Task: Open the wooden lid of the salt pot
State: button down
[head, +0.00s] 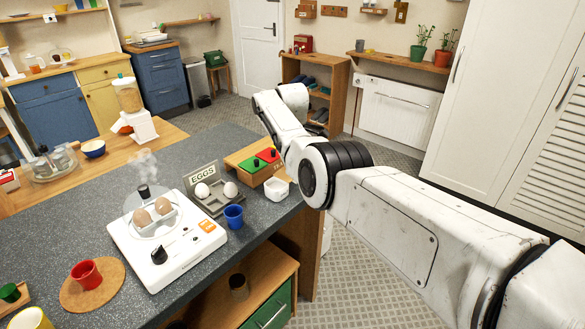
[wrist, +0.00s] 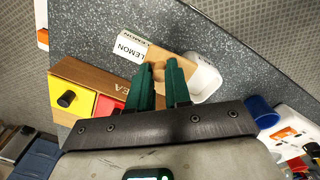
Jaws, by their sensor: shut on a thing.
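The salt pot appears to be the small white vessel (wrist: 205,78) right of my fingertips in the wrist view; it also shows in the head view (head: 277,190) on the counter's right edge. Its inside looks partly uncovered. A tan wooden piece, which looks like the wooden lid (wrist: 184,57), adjoins the pot and reaches between my fingers. My gripper (wrist: 165,70) has green fingers closed on this wooden piece. The lid's exact tilt and its join to the pot are hard to tell. In the head view my arm hides the gripper.
A tea box (wrist: 85,75) with coloured lids stands left of my fingers, and a LEMON label (wrist: 131,46) is just beyond. A blue cup (head: 233,216), an egg tray (head: 215,205) and a white egg cooker (head: 165,255) stand nearby. Grey counter lies clear beyond the pot.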

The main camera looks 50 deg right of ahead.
jog(key=shift+w+r, duration=0.1)
jog(key=shift+w, duration=0.05)
jog(key=c, duration=1.1)
grip_release()
jog(key=shift+o, duration=0.2)
notch_tip(320, 180, up, 11)
jog(key=shift+s+a+b, duration=0.2)
jog(key=shift+a+b, duration=0.1)
jog(key=shift+f, duration=0.2)
